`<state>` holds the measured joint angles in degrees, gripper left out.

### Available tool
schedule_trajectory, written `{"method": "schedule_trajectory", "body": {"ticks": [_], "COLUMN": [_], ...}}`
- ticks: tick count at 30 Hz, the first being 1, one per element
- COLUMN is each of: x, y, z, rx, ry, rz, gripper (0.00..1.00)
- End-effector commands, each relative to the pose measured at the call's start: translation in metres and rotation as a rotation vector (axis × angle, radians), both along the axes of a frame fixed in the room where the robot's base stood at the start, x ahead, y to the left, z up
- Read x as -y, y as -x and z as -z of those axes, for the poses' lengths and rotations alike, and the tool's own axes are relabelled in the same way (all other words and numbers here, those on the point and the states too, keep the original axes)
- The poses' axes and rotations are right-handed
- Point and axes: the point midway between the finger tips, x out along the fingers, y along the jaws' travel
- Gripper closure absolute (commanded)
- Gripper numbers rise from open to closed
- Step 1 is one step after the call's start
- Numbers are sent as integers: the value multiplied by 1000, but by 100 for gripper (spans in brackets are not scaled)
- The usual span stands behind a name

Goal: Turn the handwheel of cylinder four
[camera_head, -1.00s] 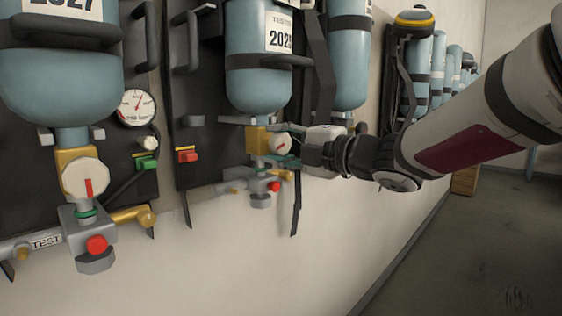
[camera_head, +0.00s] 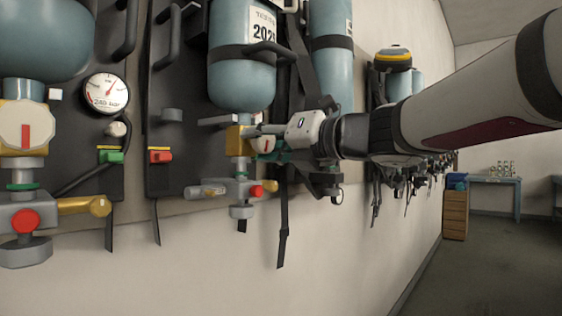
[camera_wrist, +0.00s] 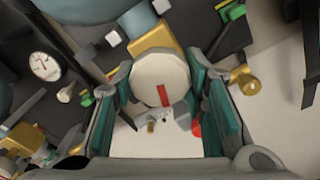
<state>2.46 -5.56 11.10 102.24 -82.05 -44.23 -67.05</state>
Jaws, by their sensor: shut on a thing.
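A pale round handwheel with a red mark (camera_head: 263,145) sits on the brass valve (camera_head: 239,141) under a blue cylinder (camera_head: 241,75). No cylinder number four is readable in view. My gripper (camera_head: 268,144) comes in from the right and is shut on this handwheel. In the wrist view the handwheel (camera_wrist: 160,76) lies between the green pads of my gripper (camera_wrist: 161,88), and its red mark is near upright, slightly tilted. In the head view the fingers hide part of the wheel.
A second handwheel (camera_head: 25,127) and a pressure gauge (camera_head: 105,93) are at the left. Green (camera_head: 110,156) and red (camera_head: 160,156) clips sit on the backplates. Black straps (camera_head: 283,220) hang below. A wooden drawer unit (camera_head: 455,214) and blue table (camera_head: 497,181) stand far right over open floor.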

Motion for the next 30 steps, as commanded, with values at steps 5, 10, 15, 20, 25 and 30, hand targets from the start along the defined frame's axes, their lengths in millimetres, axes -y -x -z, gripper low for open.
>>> {"method": "schedule_trajectory", "body": {"ticks": [5,10,15,20,25,30], "x": [1,1,1,1,1,1], "y": [-2,-1,-2,-2,-1,-1], "z": [2,2,0,0,-1,-1], "rx": [107,180,228,249,256,256], "ry": [81,140,176,194,199,199], "rz": [4,4,5,5,5,4], "gripper": [88,88,88,88,88,88]}}
